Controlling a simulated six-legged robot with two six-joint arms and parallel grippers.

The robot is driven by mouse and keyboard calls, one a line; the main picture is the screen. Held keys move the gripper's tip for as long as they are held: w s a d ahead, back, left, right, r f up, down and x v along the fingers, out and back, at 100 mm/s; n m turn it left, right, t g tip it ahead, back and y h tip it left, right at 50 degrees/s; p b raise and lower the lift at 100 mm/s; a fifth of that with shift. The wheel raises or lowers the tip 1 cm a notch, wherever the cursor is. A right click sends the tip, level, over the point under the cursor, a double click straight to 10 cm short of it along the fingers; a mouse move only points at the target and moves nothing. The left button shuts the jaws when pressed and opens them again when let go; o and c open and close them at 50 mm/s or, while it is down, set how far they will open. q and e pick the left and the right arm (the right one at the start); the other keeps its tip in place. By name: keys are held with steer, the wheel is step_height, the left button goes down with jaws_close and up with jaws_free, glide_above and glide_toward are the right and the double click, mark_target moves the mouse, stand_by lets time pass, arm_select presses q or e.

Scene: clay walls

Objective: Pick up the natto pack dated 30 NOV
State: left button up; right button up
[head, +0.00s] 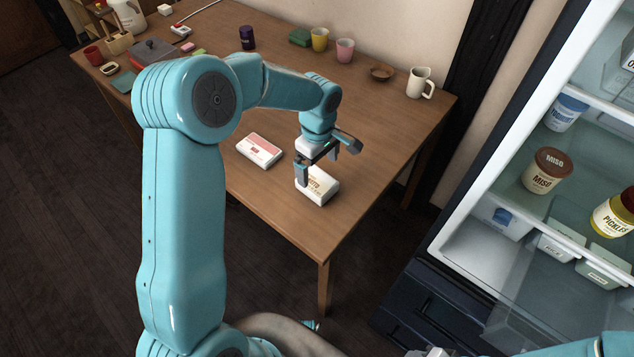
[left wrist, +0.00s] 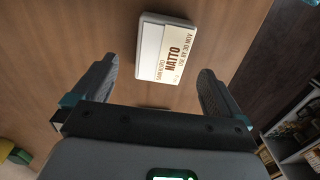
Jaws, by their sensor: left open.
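A white natto pack (head: 322,188) lies flat near the front right edge of the wooden table. In the left wrist view the label of this pack (left wrist: 167,48) reads NATTO, USE BY 30 NOV. My left gripper (head: 318,164) is above it, pointing down, and one finger hides part of its left side. In the left wrist view my left gripper (left wrist: 156,72) is open and empty, with the pack ahead between the finger lines and apart from both fingers. A second pack (head: 259,150) with a pink label lies to the left; its date is too small to read.
Along the table's back are a white mug (head: 420,83), a small brown bowl (head: 381,72), a pink cup (head: 345,50) and a yellow cup (head: 320,40). An open fridge (head: 480,250) stands right. Table around the pack is mostly clear.

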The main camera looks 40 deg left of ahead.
mark_target(317, 180)
arm_select(q)
steer(key=shift+s+d+f, duration=0.15)
steer(key=shift+s+f, duration=0.05)
steer(key=shift+f, duration=3.1)
steer(key=c, duration=0.9)
